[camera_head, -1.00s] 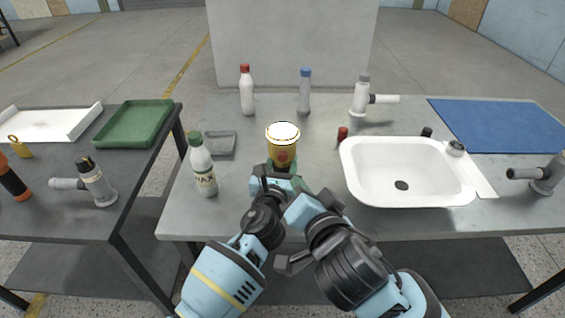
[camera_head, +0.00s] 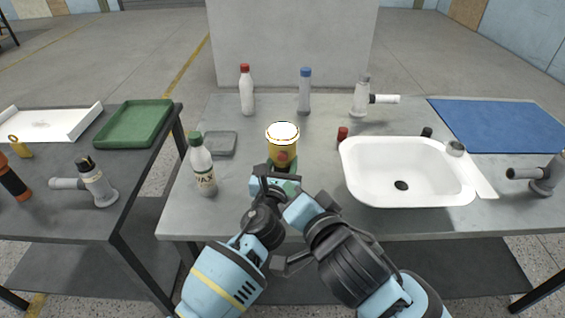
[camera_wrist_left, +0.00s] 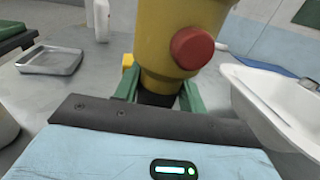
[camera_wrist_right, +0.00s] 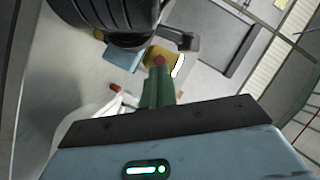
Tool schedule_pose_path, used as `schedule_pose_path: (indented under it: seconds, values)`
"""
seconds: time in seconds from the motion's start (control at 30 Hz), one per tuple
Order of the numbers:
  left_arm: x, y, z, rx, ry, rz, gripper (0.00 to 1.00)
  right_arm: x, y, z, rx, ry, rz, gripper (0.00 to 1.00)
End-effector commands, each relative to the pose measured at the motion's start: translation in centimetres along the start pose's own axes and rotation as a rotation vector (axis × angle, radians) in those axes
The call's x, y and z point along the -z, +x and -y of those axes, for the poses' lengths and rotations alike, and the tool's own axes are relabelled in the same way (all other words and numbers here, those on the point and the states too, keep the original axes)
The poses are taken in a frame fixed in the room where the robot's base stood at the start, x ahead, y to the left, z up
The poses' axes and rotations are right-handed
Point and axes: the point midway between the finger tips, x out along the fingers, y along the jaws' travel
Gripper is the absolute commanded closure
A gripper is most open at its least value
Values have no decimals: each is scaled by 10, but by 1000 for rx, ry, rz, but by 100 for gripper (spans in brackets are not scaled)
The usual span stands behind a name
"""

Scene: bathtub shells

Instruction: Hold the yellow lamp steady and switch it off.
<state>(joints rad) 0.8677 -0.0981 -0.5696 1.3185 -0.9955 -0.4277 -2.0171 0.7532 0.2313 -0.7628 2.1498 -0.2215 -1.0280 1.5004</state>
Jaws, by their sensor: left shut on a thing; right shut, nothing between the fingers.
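The yellow lamp (camera_head: 290,142) stands upright on the middle table, its top bright white. My right gripper (camera_head: 288,187) is shut and empty, in front of and below the button. In the right wrist view its closed fingertips (camera_wrist_right: 158,72) line up with the button (camera_wrist_right: 159,61). The left wrist view shows the button uncovered, with no finger on it.
A white sink (camera_head: 350,180) lies right of the lamp. A wax bottle (camera_head: 203,168) and a grey tray (camera_head: 221,143) stand left. A red-capped bottle (camera_head: 246,95) and a blue-capped bottle (camera_head: 305,95) stand behind. My forearms are close together in front.

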Motion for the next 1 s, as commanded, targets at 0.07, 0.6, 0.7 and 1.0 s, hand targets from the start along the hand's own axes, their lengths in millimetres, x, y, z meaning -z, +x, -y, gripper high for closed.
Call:
schedule_pose_path:
  seconds: [0.07, 0.6, 0.7, 1.0]
  values:
    - [1, 0, 0, 0, 0, -2, 86, -10, 2, 1, 28, 111, 67, 100]
    - [1, 0, 0, 0, 0, -2, 86, -25, -1, -3, 147, 1132, 409, 100]
    - [1, 0, 0, 0, 0, -2, 86, -22, -2, -5, 154, 1228, 427, 100]
    - [1, 0, 0, 0, 0, -2, 86, -20, -1, -6, 157, 1287, 439, 100]
